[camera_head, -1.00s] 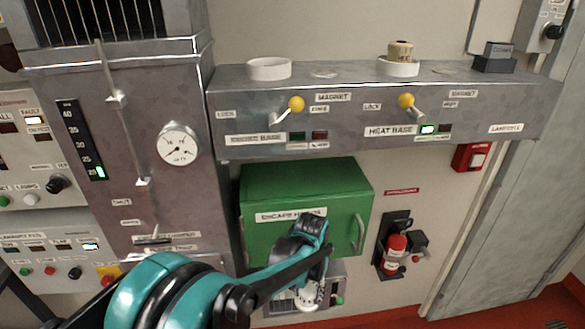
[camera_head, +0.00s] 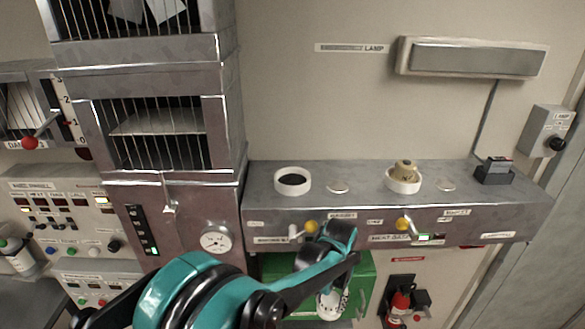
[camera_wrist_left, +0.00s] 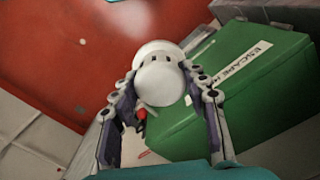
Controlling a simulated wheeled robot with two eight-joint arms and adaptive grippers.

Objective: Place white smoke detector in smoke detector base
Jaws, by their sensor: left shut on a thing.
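The white smoke detector (camera_wrist_left: 162,78) is a round white piece with small dark slots, held between the fingers of my left gripper (camera_wrist_left: 158,88) in the left wrist view. In the head view my left gripper (camera_head: 331,290) points down in front of the green box, with the white detector (camera_head: 333,306) partly showing below it. The smoke detector base (camera_head: 293,191) is an open white ring with a dark inside on the left part of the metal shelf. My gripper is below and in front of the shelf, apart from the base. My right gripper is out of view.
A second white ring (camera_head: 403,187) holds a beige detector (camera_head: 405,169). Yellow-knobbed levers (camera_head: 311,227) stick out of the shelf front (camera_head: 480,226). A black block (camera_head: 494,172) stands at the right end. A metal cabinet (camera_head: 175,190) borders the shelf's left. The green box (camera_head: 361,274) is below.

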